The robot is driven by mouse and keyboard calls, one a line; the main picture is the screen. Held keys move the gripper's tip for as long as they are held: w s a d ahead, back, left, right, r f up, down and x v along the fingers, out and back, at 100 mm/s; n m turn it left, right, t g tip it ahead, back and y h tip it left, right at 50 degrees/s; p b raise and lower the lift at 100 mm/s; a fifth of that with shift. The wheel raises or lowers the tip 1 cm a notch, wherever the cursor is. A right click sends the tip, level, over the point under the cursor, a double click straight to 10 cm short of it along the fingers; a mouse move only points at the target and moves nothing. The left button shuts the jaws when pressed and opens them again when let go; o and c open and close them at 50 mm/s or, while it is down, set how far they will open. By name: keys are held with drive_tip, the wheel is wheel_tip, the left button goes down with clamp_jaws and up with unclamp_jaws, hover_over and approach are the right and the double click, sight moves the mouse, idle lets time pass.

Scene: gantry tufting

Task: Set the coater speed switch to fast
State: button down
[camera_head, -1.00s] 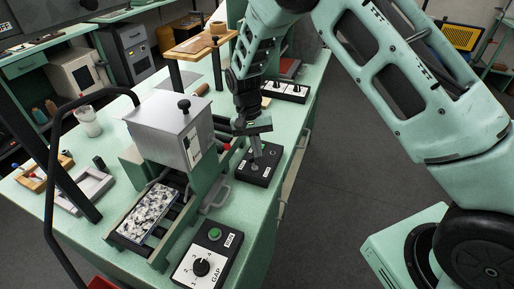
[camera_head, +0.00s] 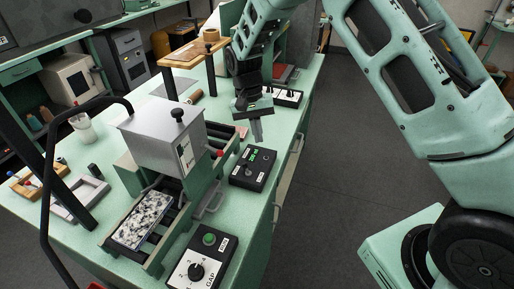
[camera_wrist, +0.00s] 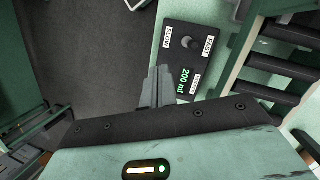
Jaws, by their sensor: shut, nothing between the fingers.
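The coater speed switch box (camera_head: 253,169) is a black panel on the bench's right side, beside the coater. In the wrist view the switch lever (camera_wrist: 190,42) stands between a SLOW label (camera_wrist: 168,37) and a FAST label (camera_wrist: 208,46); its exact tilt is hard to tell. A green display (camera_wrist: 186,84) on the panel is lit and seems to read 200. My gripper (camera_head: 257,133) is shut and empty, raised above and behind the box, apart from the lever. Its fingers (camera_wrist: 157,86) show beside the panel's display end in the wrist view.
The grey-lidded coater (camera_head: 160,139) with rollers and a speckled sample (camera_head: 142,219) stands left of the box. A GAP dial panel (camera_head: 201,262) lies in front. Another switch panel (camera_head: 288,97) sits behind. The bench edge is close on the right.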

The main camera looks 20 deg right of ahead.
drive_tip(key=b+v, duration=0.1)
drive_tip(key=v, duration=0.5)
drive_tip(key=shift+w, duration=0.25)
drive_tip(key=shift+a, duration=0.15)
drive_tip(key=s+a+r+n+t+y+b, duration=0.1)
drive_tip(key=s+a+r+n, duration=0.2)
drive_tip(key=s, duration=0.5)
drive_tip(key=s+a+r+n+b, duration=0.1)
drive_tip(key=s+a+n, duration=0.2)
drive_tip(key=s+a, duration=0.45)
drive_tip(key=s+d+n+t, duration=0.1)
drive_tip(key=s+n, duration=0.2)
drive_tip(key=s, duration=0.6)
drive_tip(key=s+d+f+n+t+b, duration=0.1)
drive_tip(key=s+d+n, duration=0.1)
drive_tip(key=s, duration=0.7)
drive_tip(key=shift+f+n, duration=0.3)
drive_tip(key=shift+n, duration=0.1)
